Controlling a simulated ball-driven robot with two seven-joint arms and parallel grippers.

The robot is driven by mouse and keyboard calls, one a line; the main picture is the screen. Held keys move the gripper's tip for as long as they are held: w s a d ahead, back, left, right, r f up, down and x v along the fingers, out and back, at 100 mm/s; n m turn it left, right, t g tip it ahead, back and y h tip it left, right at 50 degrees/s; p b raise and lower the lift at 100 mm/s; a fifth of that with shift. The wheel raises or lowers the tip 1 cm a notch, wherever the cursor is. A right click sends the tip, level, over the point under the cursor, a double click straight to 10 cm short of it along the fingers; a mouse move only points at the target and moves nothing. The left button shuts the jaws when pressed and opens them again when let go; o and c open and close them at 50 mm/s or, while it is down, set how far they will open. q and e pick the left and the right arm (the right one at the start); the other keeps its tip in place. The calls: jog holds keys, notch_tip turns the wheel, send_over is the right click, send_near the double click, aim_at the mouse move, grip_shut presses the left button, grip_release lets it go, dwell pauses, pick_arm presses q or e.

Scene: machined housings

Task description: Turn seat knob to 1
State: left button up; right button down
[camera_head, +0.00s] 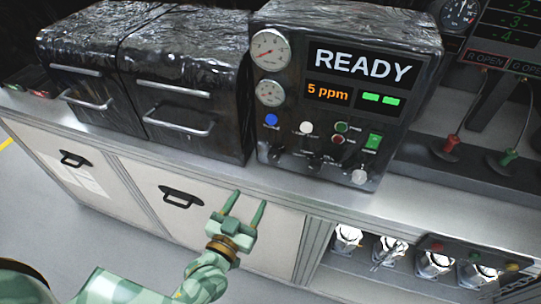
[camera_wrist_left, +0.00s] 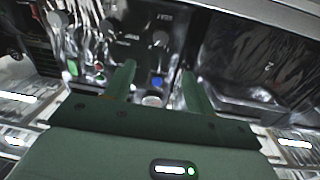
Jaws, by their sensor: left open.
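The dark instrument box (camera_head: 400,35) stands on the counter with a READY display. Its lower front has a row of small black knobs (camera_head: 313,160) below blue and white buttons; their labels are too small to read, so I cannot tell which is the seat knob or its setting. My left gripper (camera_head: 250,198) is open and empty, in front of the counter edge, below and left of the panel and apart from it. The left wrist view shows the fingers (camera_wrist_left: 158,72) with the panel beyond, including a blue button (camera_wrist_left: 157,82) and dark knobs (camera_wrist_left: 160,38). My right gripper does not show.
Two black drawer units (camera_head: 185,75) stand left of the box. Red and green levers (camera_head: 447,144) stand to its right. White cabinet doors (camera_head: 150,215) and an open shelf with shiny metal parts (camera_head: 390,250) lie below the counter (camera_head: 240,178).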

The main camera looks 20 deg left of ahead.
aim_at(272, 158)
pick_arm(q)
jog(key=w, duration=0.5)
jog(key=w+d, duration=0.1)
jog(key=w, duration=0.8)
jog(key=shift+w+d+f, duration=0.1)
jog(key=shift+w+d, duration=0.1)
jog(key=shift+w, duration=0.2)
jog(key=c, duration=1)
